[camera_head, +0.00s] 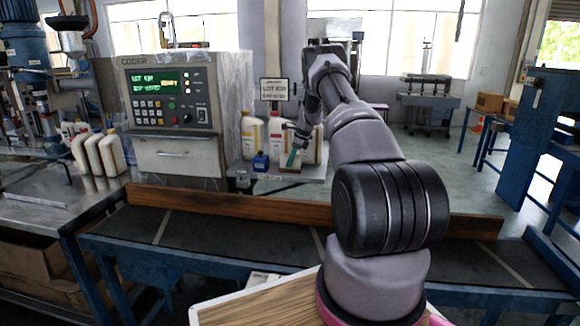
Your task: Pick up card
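My arm reaches away over the conveyor. My gripper (298,142) is small and dark at its far end, pointing down above a small side table (270,176). A thin teal piece (293,157) shows right at the gripper's tip, over a pale, brownish block (290,168) on that table. I cannot tell whether the teal piece is the card, or whether the fingers are shut on it. A white sign with LOT lettering (273,89) stands behind, above the bottles.
White bottles (252,135) and a small blue bottle (261,161) stand close to the left of my gripper. A coder machine (176,115) stands farther left. The conveyor (230,240) with a wooden rail (230,207) crosses in front.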

